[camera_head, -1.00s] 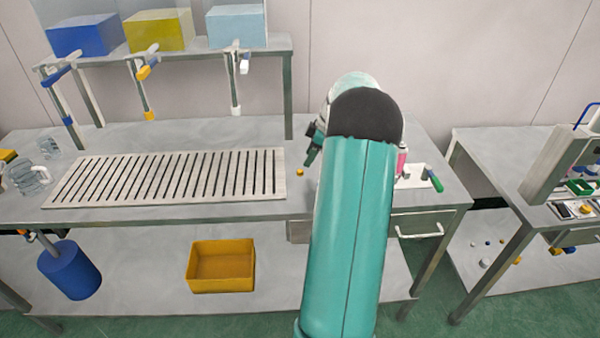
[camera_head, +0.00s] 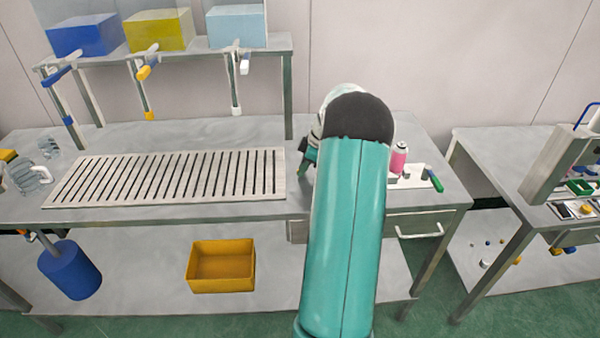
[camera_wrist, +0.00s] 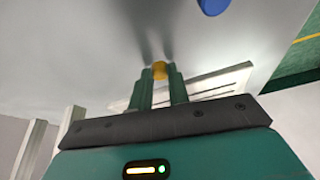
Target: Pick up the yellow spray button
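The yellow spray button (camera_wrist: 159,70) shows in the wrist view between my fingertips, close above or on the grey tabletop. My gripper (camera_wrist: 160,78) has its two green fingers close together, one on each side of the button. No clear gap shows between them and the button, so it looks shut on it. In the head view my gripper (camera_head: 307,160) is low over the table just right of the slotted rack, and the button is hidden behind it.
The slotted rack (camera_head: 282,172) lies left of my gripper. A pink can (camera_head: 399,160) and a green-handled tool (camera_head: 436,181) stand to the right. A blue round thing (camera_wrist: 212,4) is at the wrist view's top edge. A yellow bin (camera_head: 221,283) sits on the lower shelf.

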